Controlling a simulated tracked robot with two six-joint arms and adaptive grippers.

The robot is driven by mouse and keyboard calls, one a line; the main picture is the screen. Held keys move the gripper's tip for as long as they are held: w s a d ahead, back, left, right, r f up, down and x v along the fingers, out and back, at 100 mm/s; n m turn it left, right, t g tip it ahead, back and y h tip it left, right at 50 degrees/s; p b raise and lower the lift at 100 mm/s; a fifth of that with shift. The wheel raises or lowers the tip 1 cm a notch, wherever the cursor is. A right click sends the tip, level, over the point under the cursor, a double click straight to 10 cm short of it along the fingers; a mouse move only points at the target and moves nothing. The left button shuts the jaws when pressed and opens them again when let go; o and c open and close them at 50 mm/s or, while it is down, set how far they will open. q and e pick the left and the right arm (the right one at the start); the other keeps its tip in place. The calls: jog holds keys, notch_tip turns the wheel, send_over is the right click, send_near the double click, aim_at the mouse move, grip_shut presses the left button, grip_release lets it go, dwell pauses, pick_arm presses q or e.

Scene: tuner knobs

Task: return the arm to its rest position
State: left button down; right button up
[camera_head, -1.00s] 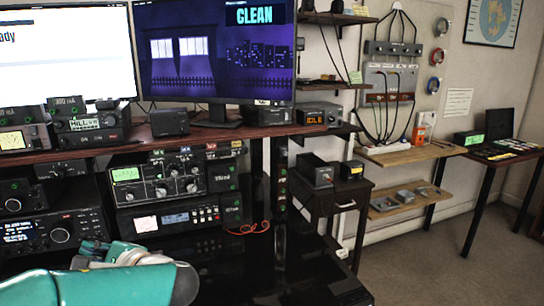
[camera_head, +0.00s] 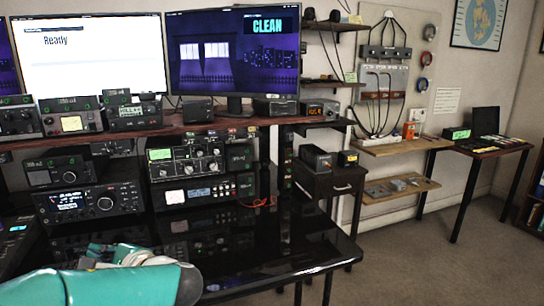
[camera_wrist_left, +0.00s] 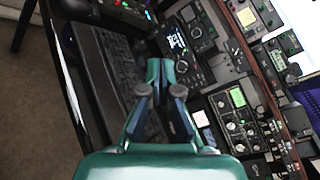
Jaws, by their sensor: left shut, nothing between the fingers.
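My left arm, in teal, comes in at the lower left of the head view. Its left gripper (camera_head: 120,255) is in front of the radios and over the black glossy desk (camera_head: 290,240). In the left wrist view, the left gripper (camera_wrist_left: 160,70) shows its fingers drawn together with nothing between them. The fingers appear apart from the radios. The right gripper is out of view.
A tuner radio (camera_head: 187,159) with knobs and a green display stands above another unit on the desk. A radio with a blue display (camera_head: 88,202) stands left of it. Monitors stand on the shelf above. Open floor (camera_head: 420,250) lies to the right.

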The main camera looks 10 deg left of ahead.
pick_arm(q)
jog(key=s+d+f+g+h, duration=0.1)
jog(key=d+f+h, duration=0.2)
jog(key=f, duration=0.6)
jog(key=s+d+f+m+g+h, duration=0.1)
jog(key=s+d+f+h, duration=0.15)
jog(key=f, duration=0.65)
jog(key=s+d+f+g+h, duration=0.1)
jog(key=d+f+h, duration=0.25)
jog(key=f, duration=0.55)
jog(key=s+d+f+n+g+h, duration=0.1)
jog(key=s+d+f+n+h, duration=0.55)
jog(key=d+f, duration=0.35)
jog(key=s+d+f+n+h, duration=0.5)
jog(key=s+d+f+n, duration=0.2)
jog(key=d+f, duration=0.35)
notch_tip(320, 180, up, 15)
jog(key=n+p, duration=0.1)
jog(key=p, duration=1.4)
jog(key=shift+a, duration=0.15)
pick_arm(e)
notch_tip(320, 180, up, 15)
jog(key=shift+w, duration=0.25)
